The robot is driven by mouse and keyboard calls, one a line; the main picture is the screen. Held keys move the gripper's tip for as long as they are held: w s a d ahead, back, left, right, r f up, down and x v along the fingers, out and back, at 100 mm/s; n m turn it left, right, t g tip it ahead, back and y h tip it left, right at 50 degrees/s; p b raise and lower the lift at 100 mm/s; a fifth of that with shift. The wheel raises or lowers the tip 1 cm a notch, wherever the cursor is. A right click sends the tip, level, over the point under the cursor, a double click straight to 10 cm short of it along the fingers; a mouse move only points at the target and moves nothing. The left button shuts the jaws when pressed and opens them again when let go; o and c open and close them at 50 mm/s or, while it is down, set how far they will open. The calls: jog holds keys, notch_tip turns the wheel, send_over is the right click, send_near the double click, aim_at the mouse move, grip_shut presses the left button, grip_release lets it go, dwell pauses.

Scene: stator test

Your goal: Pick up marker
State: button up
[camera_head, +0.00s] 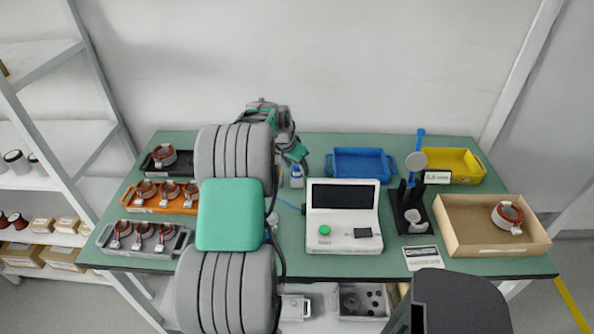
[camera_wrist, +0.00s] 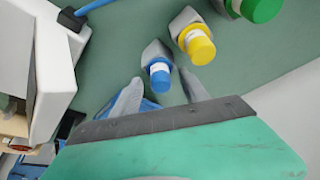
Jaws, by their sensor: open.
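Three markers show in the wrist view, each with a coloured end, a white band and a grey part behind: a blue marker (camera_wrist: 158,75), a yellow marker (camera_wrist: 198,46) and a green marker (camera_wrist: 258,8), cut off by the top edge. My gripper (camera_wrist: 160,80) is open, with one grey finger on each side of the blue marker's coloured end. I cannot tell whether the fingers touch it. In the head view my gripper (camera_head: 297,153) is over the back middle of the table. My arm hides part of the table there, and I cannot make out the markers in that view.
A white test device (camera_head: 344,220) stands right of my arm, with a small blue-and-white object (camera_head: 297,176) beside it. A blue bin (camera_head: 360,153), yellow bin (camera_head: 484,178), black stand (camera_head: 390,208) and cardboard tray (camera_head: 447,235) are further right. Trays of copper-ringed parts (camera_head: 145,247) are left.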

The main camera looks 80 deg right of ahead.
jog(key=shift+s+d+f, duration=0.1)
jog(key=shift+d+f, duration=0.15)
jog(key=shift+f, duration=0.2)
jog(key=shift+c, duration=0.4)
grip_shut()
